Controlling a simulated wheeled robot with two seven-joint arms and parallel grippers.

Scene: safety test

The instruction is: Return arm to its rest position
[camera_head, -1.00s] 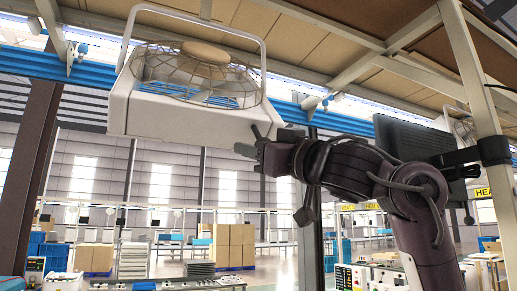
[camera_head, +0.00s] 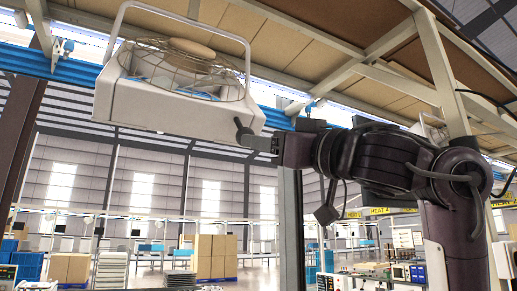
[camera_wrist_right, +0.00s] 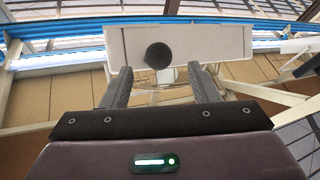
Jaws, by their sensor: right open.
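My right arm comes in from the right in the head view. Its gripper (camera_head: 258,142) is beside the lower right corner of a white overhead unit (camera_head: 178,105) with a round wire guard. In the right wrist view my gripper (camera_wrist_right: 160,78) is open, its two dark fingers apart and nothing held between them. A round black knob (camera_wrist_right: 158,56) on the white unit (camera_wrist_right: 215,42) shows just beyond the fingertips. I cannot tell whether the fingers touch it. My left gripper is not in view.
A blue rail (camera_head: 60,68) runs behind the white unit. A pale post (camera_head: 440,75) and roof beams stand close above my right arm. Cardboard boxes (camera_head: 210,255) and benches are far below. Open hall space lies left of the gripper.

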